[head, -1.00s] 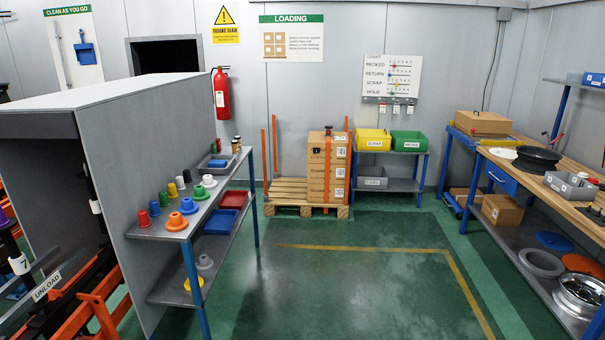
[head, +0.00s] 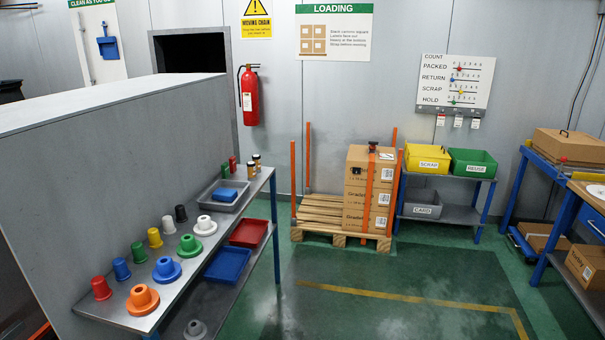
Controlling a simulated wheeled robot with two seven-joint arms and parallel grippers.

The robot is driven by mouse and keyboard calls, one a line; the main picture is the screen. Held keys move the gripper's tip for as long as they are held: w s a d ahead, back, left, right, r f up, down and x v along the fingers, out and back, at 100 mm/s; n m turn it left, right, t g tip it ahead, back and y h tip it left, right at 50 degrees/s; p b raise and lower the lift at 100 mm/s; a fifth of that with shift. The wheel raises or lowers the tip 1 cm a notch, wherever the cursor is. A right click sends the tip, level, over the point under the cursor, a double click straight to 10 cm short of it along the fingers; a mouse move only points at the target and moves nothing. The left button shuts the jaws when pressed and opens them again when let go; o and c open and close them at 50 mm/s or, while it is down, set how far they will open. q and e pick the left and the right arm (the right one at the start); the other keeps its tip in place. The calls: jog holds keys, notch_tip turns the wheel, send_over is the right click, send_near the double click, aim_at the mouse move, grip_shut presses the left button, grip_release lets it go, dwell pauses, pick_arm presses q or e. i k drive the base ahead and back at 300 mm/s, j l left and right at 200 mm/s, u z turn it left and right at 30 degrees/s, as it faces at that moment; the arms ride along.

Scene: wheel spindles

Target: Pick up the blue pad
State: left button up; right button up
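A small blue pad (head: 224,195) lies in a grey tray (head: 238,203) at the far end of the metal shelf's top (head: 196,262). A round blue disc that lay on the right bench's lower shelf earlier is out of view now. Neither of my grippers shows in the head view.
Coloured cups and flanged pieces, such as an orange one (head: 142,298), stand in two rows on the shelf top. Red (head: 249,233) and blue trays (head: 228,265) sit below. A grey partition wall (head: 120,190) borders the left. A pallet (head: 322,215) with boxes stands behind. Green floor (head: 350,310) is clear.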

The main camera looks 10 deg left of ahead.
aim_at(221, 194)
jog(key=i+l+u, duration=0.15)
jog(key=i+u, duration=0.35)
jog(key=i+l+u, duration=0.95)
jog(key=i+j, duration=0.05)
